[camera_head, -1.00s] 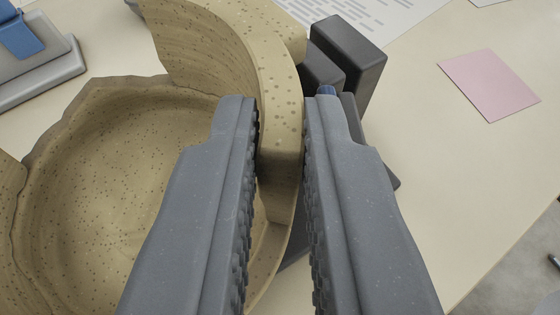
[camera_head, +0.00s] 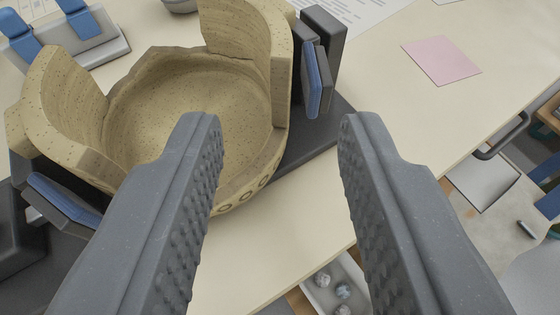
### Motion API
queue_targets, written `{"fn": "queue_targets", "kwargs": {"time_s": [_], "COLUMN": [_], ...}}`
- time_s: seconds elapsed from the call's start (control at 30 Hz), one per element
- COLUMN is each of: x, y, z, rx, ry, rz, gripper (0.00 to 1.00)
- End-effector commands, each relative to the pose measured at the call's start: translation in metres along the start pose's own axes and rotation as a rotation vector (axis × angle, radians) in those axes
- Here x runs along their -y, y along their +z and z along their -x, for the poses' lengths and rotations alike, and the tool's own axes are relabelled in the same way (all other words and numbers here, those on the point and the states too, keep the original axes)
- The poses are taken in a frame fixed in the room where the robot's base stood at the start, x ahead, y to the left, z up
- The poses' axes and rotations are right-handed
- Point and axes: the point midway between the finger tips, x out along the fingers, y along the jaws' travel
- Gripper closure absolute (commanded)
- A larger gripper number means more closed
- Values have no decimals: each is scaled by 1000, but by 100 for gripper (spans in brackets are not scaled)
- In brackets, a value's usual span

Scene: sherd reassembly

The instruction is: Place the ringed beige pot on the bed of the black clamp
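The beige pot (camera_head: 160,105) is broken, with a jagged rim, dark speckles and a row of ring marks low on its near outer wall. It stands upright between the blue-padded jaws of the black clamp (camera_head: 325,125), over its dark bed. The right jaw pad (camera_head: 314,82) and the left jaw pad (camera_head: 62,200) both show; whether they touch the pot I cannot tell. The pot's underside is hidden. My gripper (camera_head: 278,120) is open and empty, its fingers wide apart in front of the pot's right side.
A grey stand with blue pads (camera_head: 85,42) is at the back left. A pink note (camera_head: 441,60) and a printed sheet (camera_head: 350,10) lie on the table (camera_head: 400,120). Below the table's front edge is an open drawer (camera_head: 335,285) with small round things.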

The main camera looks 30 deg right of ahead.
Motion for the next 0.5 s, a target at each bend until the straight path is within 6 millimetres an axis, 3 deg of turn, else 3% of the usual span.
{"fn": "queue_targets", "kwargs": {"time_s": [0.2,0.5], "x": [0,0], "y": [-1,0], "z": [26,32], "rx": [-2,-1], "ry": [0,0], "rz": [0,0], "gripper": [66,66]}}
